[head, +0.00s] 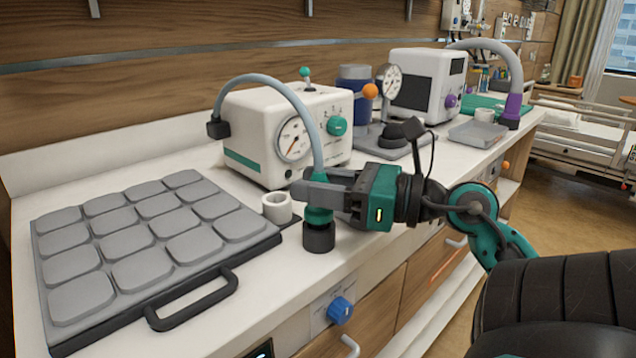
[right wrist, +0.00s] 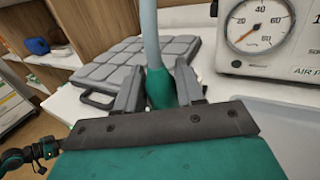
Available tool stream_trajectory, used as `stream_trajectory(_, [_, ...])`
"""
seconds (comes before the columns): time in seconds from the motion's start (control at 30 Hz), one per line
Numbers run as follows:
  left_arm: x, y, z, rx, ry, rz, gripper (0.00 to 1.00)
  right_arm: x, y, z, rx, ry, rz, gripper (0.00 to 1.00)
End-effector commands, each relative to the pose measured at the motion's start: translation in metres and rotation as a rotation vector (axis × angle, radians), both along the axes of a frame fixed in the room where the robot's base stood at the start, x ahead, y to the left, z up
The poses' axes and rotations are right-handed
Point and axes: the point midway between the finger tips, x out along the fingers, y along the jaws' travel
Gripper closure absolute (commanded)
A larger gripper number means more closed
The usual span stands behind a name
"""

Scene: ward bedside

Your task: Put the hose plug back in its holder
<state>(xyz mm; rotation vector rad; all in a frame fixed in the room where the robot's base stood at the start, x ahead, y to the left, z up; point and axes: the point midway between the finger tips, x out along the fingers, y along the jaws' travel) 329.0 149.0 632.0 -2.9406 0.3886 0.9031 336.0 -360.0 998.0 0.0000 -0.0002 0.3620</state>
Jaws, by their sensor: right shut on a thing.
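The hose plug (head: 318,215) is a teal-green collar at the end of a grey hose (head: 262,82). The hose arches over from a black fitting on the left side of a white gauge unit. My right gripper (head: 316,194) is shut on the plug, and the right wrist view shows the green plug (right wrist: 160,88) between its two grey fingers. Directly under the plug is a short black cylinder (head: 319,238) near the counter's front edge; I cannot tell whether it is the holder or part of the plug. A white ring-shaped cup (head: 277,207) stands just left of it. My left gripper is not in view.
The white gauge unit (head: 270,125) stands behind the plug. A grey padded mat with a handle (head: 180,305) lies to the left. Farther right are a second white unit (head: 425,80), a shallow tray (head: 478,134) and a purple-ended hose (head: 513,108).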

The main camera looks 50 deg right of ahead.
Motion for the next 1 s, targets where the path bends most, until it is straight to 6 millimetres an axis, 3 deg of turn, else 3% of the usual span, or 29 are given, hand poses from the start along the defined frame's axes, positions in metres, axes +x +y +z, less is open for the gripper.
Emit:
stream_trajectory(0.57, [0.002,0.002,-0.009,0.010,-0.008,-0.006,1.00,0.000,0.000,-0.013,0.000,-0.001,0.000,0.92])
stream_trajectory(0.6, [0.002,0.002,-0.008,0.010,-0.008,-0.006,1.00,0.000,0.000,-0.012,0.000,-0.001,0.000,0.61])
stream_trajectory(0.9, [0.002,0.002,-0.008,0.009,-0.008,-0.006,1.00,0.000,0.000,-0.011,0.000,0.000,0.000,0.33])
stream_trajectory(1.0, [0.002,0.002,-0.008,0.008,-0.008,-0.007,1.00,0.000,0.000,-0.011,0.000,0.000,0.000,0.33])
